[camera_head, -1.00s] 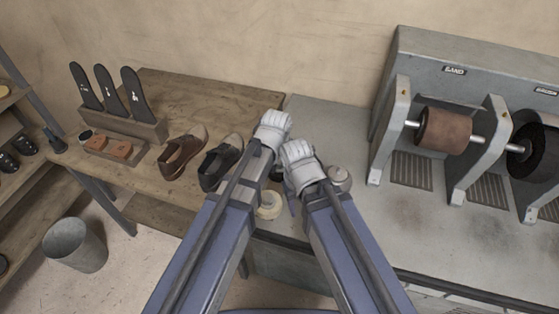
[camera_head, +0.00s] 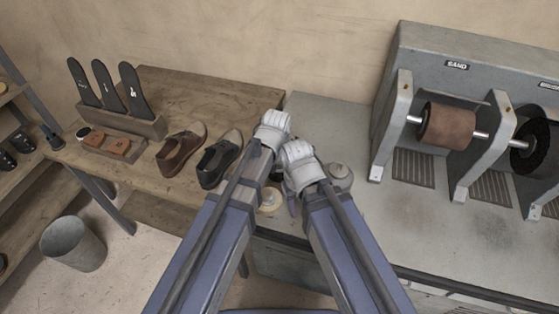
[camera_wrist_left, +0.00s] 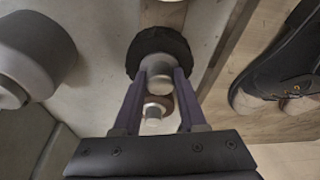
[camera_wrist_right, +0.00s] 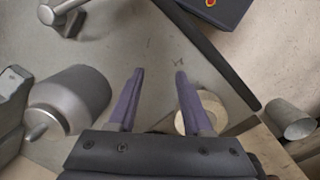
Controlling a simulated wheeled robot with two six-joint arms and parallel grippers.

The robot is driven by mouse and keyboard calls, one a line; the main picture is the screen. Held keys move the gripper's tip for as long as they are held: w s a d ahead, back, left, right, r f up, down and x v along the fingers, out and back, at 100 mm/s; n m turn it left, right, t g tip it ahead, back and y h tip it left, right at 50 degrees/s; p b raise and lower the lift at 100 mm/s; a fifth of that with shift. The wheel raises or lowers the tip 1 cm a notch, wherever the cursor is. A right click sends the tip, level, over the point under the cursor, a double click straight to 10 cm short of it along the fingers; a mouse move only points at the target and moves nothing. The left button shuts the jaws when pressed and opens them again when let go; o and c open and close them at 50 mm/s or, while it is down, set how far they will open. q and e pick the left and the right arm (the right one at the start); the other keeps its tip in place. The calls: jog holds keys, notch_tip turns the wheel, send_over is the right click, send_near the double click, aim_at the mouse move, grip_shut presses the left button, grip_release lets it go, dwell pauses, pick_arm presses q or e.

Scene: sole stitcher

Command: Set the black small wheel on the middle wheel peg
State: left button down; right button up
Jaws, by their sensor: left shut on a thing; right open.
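In the left wrist view, a black small wheel (camera_wrist_left: 158,46) with a pale grey hub sits at the tips of my left gripper (camera_wrist_left: 161,76). The fingers are closed on the hub side of the wheel. A small metal piece with a brownish ring (camera_wrist_left: 155,106) shows between the fingers; I cannot tell whether it is a peg. My right gripper (camera_wrist_right: 160,76) is open and empty. In the head view, my left gripper (camera_head: 272,130) and right gripper (camera_head: 297,162) are close together, and the wheel is hidden. I cannot make out the middle wheel peg for certain.
A cream disc (camera_wrist_right: 190,112) and a grey metal cylinder (camera_wrist_right: 72,98) lie near my right gripper. Brown and black shoes (camera_head: 180,152) stand on the wooden bench (camera_head: 190,95). The sanding machine (camera_head: 400,65) is at right, with bare grey counter (camera_head: 400,225) before it.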

pick_arm(q)
jog(key=shift+f+b, duration=0.65)
jog(key=shift+f, duration=0.05)
pick_arm(e)
jog(key=shift+f, duration=0.7)
pick_arm(q)
jog(key=shift+c, duration=1.9)
grip_release()
jog(key=shift+r, duration=0.15)
pick_arm(e)
jog(key=shift+r, duration=0.15)
pick_arm(q)
jog(key=p+v, duration=0.7)
jog(key=shift+s+r+p, duration=0.1)
jog(key=shift+r+p, duration=0.2)
pick_arm(e)
notch_tip(320, 180, up, 7)
jog(key=shift+r, duration=0.15)
pick_arm(q)
jog(key=s+a+m+g+y, duration=0.1)
jog(key=s+a, duration=0.4)
jog(key=s, duration=0.9)
jog(key=m+g, duration=0.1)
jog(key=g, duration=0.1)
jog(key=shift+a+f+g+y, duration=0.3)
jog(key=shift+a+f+y, duration=0.05)
jog(key=shift+a+y, duration=0.05)
